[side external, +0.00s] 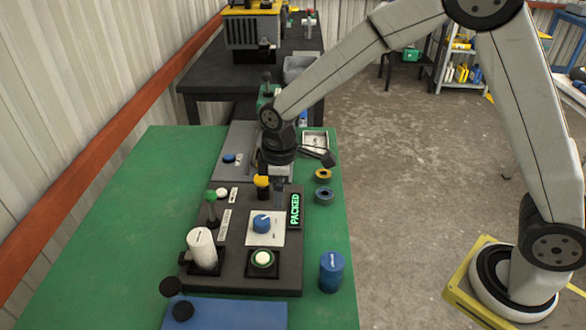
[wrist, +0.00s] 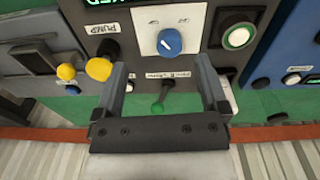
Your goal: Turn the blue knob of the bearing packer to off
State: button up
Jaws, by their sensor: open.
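The blue knob (side external: 262,222) sits on a white plate (side external: 274,239) on the dark panel of the bearing packer (side external: 232,271). In the wrist view the knob (wrist: 169,42) shows ahead of my fingertips; its white mark slants toward the upper left. The small signs on the plate are too small to read. My gripper (side external: 278,198) points down over the panel, just behind the knob in the side view. In the wrist view my gripper (wrist: 162,66) is open and empty, with the knob beyond the fingers and not between them. A lit green "PACKED" display (side external: 295,209) is beside the plate.
A yellow knob (side external: 262,184) is close to my gripper. A green-topped lever (side external: 212,204), a white cylinder (side external: 202,248) and a lit green-ringed button (side external: 262,259) surround the blue knob. A blue can (side external: 331,271) stands at right. The green tabletop (side external: 110,240) is clear at left.

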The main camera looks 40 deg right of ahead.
aim_at(261, 219)
jog(key=w+a+n, duration=0.1)
jog(key=w+a+f+n, duration=0.1)
jog(key=a, duration=0.1)
jog(key=shift+w+a+f+g, duration=0.15)
jog(key=shift+a+g, duration=0.15)
jog(key=shift+f, duration=0.1)
jog(key=shift+f, duration=3.8)
grip_shut()
